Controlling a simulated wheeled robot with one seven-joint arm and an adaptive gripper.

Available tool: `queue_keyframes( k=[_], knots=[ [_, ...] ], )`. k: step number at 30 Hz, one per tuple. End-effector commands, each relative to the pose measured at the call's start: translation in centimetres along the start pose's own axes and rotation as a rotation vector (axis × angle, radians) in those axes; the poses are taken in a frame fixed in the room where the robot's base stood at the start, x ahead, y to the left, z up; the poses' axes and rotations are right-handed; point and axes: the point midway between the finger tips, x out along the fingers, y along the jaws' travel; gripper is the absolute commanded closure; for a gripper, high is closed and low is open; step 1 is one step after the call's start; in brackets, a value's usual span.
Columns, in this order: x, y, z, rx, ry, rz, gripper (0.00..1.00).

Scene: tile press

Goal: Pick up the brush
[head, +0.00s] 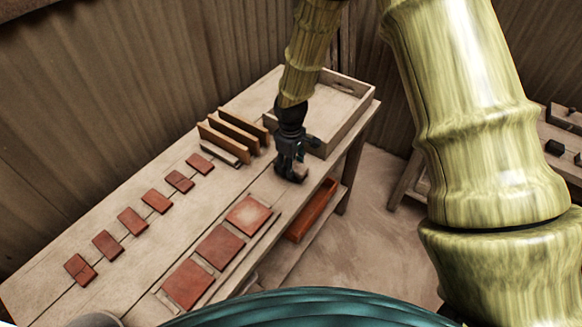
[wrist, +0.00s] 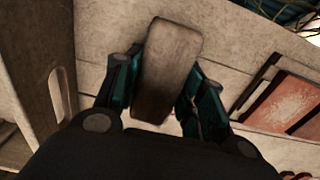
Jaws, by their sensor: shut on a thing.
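My gripper (head: 292,168) is over the right part of the workbench in the head view, pointing down. In the wrist view my gripper (wrist: 160,105) has its two fingers on either side of a brownish block-like thing (wrist: 170,65), which looks like the brush. The fingers are shut on it.
The workbench (head: 140,268) carries several small red tiles (head: 132,221), larger red tiles (head: 220,246) near the front edge, and upright wooden boards (head: 232,137). A wooden tray (head: 345,107) stands behind my gripper. A reddish box (head: 312,210) is on the shelf below.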

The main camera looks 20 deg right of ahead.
Motion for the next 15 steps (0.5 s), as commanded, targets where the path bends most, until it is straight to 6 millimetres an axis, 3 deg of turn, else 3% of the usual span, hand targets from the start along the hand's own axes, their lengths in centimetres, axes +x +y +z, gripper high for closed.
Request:
queue_keyframes(
  k=[8,15],
  knots=[
    [-2.4,0.0,0.0,0.001,0.001,0.001,0.9],
    [-2.7,-2.5,3.8,-0.001,-0.002,0.0,0.9]
  ],
)
